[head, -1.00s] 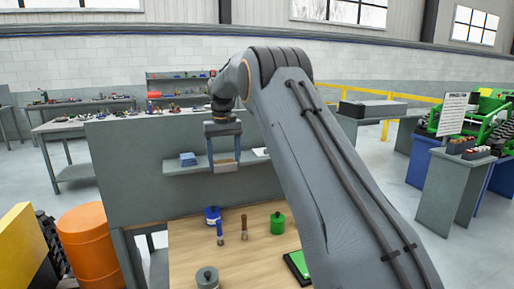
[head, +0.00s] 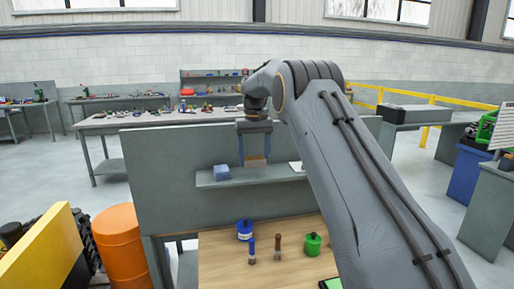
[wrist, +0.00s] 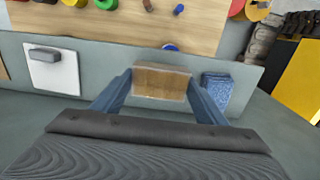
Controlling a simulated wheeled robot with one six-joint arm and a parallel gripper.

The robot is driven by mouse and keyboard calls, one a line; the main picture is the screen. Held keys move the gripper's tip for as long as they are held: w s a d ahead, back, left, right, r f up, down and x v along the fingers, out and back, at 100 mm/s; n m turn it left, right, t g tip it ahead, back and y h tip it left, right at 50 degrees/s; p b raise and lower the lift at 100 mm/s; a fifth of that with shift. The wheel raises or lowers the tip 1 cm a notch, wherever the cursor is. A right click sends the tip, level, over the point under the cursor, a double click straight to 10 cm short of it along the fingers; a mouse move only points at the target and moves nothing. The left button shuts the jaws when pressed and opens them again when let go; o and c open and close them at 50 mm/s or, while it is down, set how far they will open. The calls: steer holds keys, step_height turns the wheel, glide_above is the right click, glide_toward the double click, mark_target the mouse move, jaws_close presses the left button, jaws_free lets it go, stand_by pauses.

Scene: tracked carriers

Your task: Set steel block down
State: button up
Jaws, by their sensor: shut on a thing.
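My gripper (head: 255,150) is shut on a brown block (head: 257,162), which shows no bright steel look. In the wrist view, the block (wrist: 162,83) sits level between the two blue fingers (wrist: 160,72). In the head view it appears in front of the panel, over the grey shelf (head: 262,175). A gap between block and shelf cannot be judged surely. A blue block (head: 222,172) stands on the shelf left of my gripper; in the wrist view it is on the right (wrist: 216,92).
A white pad bearing a grey block (wrist: 45,54) lies at the shelf's other end. Below is a wooden tabletop (head: 220,255) with blue and green canisters (head: 245,230) and two upright tools. An orange barrel (head: 118,240) stands left.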

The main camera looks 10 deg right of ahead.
mark_target(254, 167)
steer(key=shift+f+p, duration=0.95)
steer(key=shift+f, duration=0.95)
steer(key=shift+f, duration=0.15)
steer(key=o, duration=2)
steer(key=shift+f, duration=0.1)
step_height(254, 167, up, 12)
steer(key=b, duration=0.4)
steer(key=shift+b, duration=0.3)
steer(key=s+f, duration=0.6)
steer(key=s, duration=0.7)
steer(key=s+f+t, duration=0.1)
steer(key=s+f, duration=0.6)
steer(key=s, duration=0.7)
steer(key=s+f+t, duration=0.1)
steer(key=s+f, duration=0.6)
steer(key=s, duration=0.7)
steer(key=shift+d, duration=0.15)
